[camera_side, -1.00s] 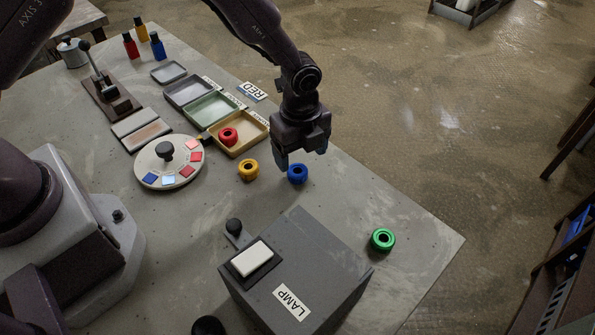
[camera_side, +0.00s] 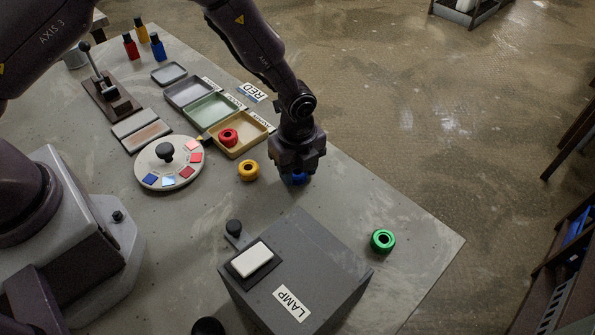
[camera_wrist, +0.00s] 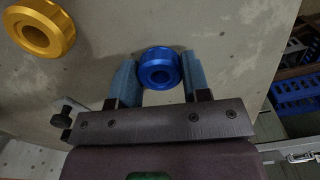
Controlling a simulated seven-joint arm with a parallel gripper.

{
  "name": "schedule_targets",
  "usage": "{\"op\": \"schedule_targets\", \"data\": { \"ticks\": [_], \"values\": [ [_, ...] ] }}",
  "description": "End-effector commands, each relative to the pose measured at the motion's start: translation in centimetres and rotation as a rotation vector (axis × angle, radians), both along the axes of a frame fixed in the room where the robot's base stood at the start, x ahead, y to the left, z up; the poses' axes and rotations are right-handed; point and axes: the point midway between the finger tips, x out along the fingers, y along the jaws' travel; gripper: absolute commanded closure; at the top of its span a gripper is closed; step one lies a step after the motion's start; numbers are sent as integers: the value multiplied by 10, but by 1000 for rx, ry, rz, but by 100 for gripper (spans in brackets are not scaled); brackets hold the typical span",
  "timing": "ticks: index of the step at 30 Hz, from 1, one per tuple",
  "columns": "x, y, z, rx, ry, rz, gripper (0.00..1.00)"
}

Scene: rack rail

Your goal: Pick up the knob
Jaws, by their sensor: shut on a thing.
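The blue knob (camera_side: 298,179) is a round ring with a hole in the middle, mostly hidden under my gripper (camera_side: 296,176) in the side view. In the wrist view the blue knob (camera_wrist: 158,67) lies between the two blue-grey fingers of my gripper (camera_wrist: 158,75), which are shut on its sides. It is at or very near the bench top; I cannot tell whether it is clear of it. A yellow knob (camera_side: 248,170) stands to its left, a red knob (camera_side: 228,137) lies in the tan tray (camera_side: 252,146), and a green knob (camera_side: 382,240) is to the lower right.
A grey lamp box (camera_side: 330,265) with a white button plate stands in front. A round dial with colored squares (camera_side: 150,180) is left. Trays, a lever (camera_side: 97,70) and small bottles (camera_side: 141,30) stand farther back. Bench around the green knob is clear.

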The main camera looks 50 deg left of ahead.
Motion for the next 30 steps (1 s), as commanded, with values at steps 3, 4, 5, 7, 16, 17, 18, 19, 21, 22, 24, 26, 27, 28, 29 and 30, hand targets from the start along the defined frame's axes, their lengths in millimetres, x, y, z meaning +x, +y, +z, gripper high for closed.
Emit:
{"op": "schedule_targets", "data": {
  "ticks": [3,4,5,7,16,17,18,19,21,22,24,26,27,28,29,30],
  "values": [
    [0,0,1,0,-1,0,81],
    [0,0,2,0,-1,0,81],
    [0,0,3,0,-1,0,81],
    [1,0,7,0,-2,0,81],
    [-18,6,55,0,-1,1,81],
    [-23,8,62,-1,-2,1,81],
    [-31,10,72,-1,-3,1,81],
    [-36,12,78,-1,-4,1,81],
    [-48,16,93,-1,-4,1,81],
    [-56,18,97,0,-2,1,81],
    [-73,24,103,0,0,1,81],
    [-86,28,110,0,-2,1,81],
    [-94,31,113,1,-1,1,81],
    [-100,32,115,1,-1,1,81],
    [-105,34,118,1,-2,1,81],
    [-111,36,121,1,-2,1,81]
  ]
}}
